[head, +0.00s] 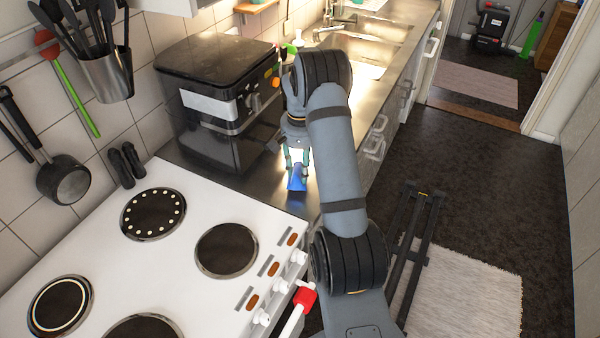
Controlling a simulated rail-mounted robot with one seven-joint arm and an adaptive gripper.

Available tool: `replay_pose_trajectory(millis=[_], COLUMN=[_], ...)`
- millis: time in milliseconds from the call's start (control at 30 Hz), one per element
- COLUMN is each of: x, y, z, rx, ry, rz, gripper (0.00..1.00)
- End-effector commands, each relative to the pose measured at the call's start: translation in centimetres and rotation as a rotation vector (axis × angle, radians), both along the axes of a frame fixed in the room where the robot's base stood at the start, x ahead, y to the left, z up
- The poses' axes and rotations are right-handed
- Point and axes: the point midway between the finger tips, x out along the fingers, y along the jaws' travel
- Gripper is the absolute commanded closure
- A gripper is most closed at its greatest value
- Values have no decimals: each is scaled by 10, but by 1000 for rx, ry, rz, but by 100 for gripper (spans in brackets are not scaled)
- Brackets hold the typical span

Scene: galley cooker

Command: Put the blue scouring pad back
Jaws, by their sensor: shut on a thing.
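The blue scouring pad (297,178) is in my gripper (298,165), over the steel counter strip between the white cooker and the dark fryer-like appliance. My gripper points down and its fingers are shut on the pad. I cannot tell whether the pad touches the counter or hangs just above it. A small wooden shelf (256,6) on the back wall holds a green item, partly cut off by the picture's top edge.
The white cooker (190,262) with round hotplates fills the lower left. The dark appliance (215,95) stands close left of my gripper. The sink (352,48) lies farther back along the counter (275,186). Utensils and a saucepan (64,180) hang on the tiled wall.

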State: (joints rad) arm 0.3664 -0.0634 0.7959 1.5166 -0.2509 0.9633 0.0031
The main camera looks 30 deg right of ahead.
Motion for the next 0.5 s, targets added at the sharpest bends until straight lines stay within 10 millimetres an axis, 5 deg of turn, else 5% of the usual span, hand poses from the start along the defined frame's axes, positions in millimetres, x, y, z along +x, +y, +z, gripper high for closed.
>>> replay_pose_trajectory(millis=[200,500], x=[-1,-1], y=[0,0], z=[-22,-26], rx=[1,0], ry=[1,0], rz=[0,-1], gripper=[90,90])
